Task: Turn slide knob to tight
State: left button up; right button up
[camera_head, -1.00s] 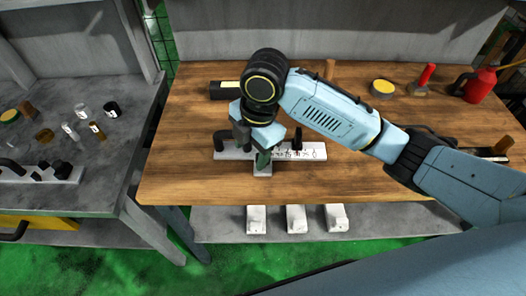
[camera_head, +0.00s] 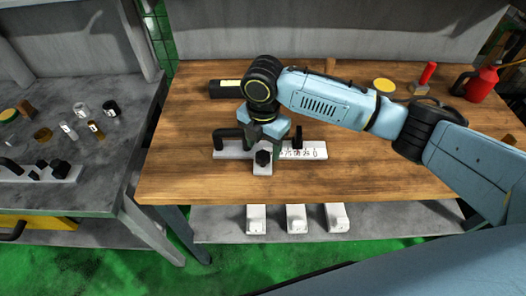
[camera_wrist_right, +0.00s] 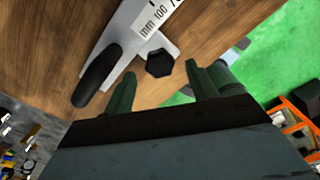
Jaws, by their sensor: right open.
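The slide knob (camera_head: 263,158) is a small black hexagonal knob on the white slide of a ruler-like measuring tool (camera_head: 316,151). The tool lies on the wooden bench and has a black curved handle (camera_head: 227,135) at its left end. In the right wrist view the knob (camera_wrist_right: 160,63) stands just beyond the gap between the fingers, apart from both. My right gripper (camera_wrist_right: 162,76) is open and empty, with green fingers. In the head view my right gripper (camera_head: 263,130) is just behind and above the knob, its fingertips mostly hidden. My left gripper is not in view.
A yellow-topped tin (camera_head: 384,85), a red-handled tool (camera_head: 424,78) and a red can (camera_head: 481,84) stand at the back right. The bench front is clear.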

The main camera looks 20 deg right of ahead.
aim_at(263, 157)
jog(key=shift+f, duration=1.4)
jog(key=shift+c, duration=0.3)
jog(key=c, duration=0.9)
